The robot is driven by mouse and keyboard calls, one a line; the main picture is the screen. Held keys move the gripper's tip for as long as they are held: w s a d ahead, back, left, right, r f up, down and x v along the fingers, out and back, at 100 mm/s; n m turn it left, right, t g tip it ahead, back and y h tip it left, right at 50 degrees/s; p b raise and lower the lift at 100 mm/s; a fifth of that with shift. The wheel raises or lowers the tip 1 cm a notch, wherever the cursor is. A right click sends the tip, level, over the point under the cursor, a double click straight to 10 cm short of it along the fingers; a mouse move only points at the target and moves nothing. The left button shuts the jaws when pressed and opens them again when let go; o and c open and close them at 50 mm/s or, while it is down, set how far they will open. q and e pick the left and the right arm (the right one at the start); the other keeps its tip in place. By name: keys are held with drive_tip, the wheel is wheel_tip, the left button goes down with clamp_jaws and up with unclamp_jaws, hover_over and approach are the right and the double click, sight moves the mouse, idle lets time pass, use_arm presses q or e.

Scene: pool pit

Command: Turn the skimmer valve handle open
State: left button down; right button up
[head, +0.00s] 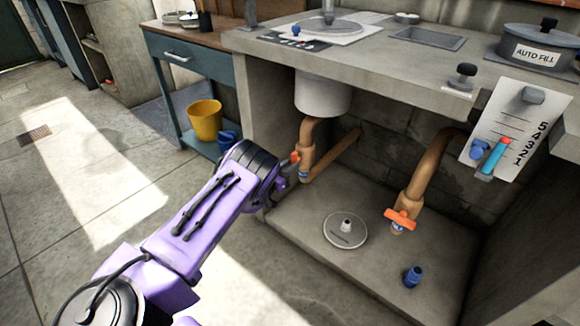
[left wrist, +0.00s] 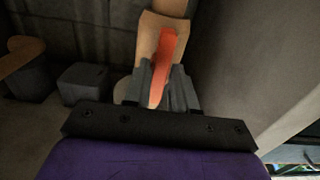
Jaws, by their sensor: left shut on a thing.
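An orange valve handle (head: 295,157) sits on the left tan pipe (head: 307,140), under a white cylinder (head: 323,95) below the counter. No label reading skimmer is legible on it. My left gripper (head: 288,172) reaches in from the left at this handle, partly hidden by my wrist. In the left wrist view, the handle (left wrist: 168,45) stands lengthwise between the grey fingers of my left gripper (left wrist: 160,88), which are shut on it. A second orange valve handle (head: 400,218) sits crosswise on the right tan pipe (head: 425,175). My right gripper is not in view.
The concrete counter (head: 400,70) overhangs the pit. A round grey lid (head: 345,230) and a blue fitting (head: 413,275) are on the pit floor. A numbered gauge panel (head: 510,130) is at the right. A yellow bucket (head: 205,119) stands on a shelf at the left.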

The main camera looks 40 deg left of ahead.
use_arm(q)
drive_tip(key=shift+s+f, duration=0.1)
drive_tip(key=c, duration=1.1)
unclamp_jaws()
drive_tip(key=s+p, duration=0.1)
drive_tip(key=s, duration=0.2)
drive_tip(key=s+p, duration=0.1)
drive_tip(key=s, duration=0.3)
drive_tip(key=s+a, duration=0.1)
drive_tip(key=s, duration=0.2)
drive_tip(key=shift+s+p, duration=0.25)
drive_tip(key=shift+p, duration=0.15)
drive_tip(key=shift+d, duration=0.1)
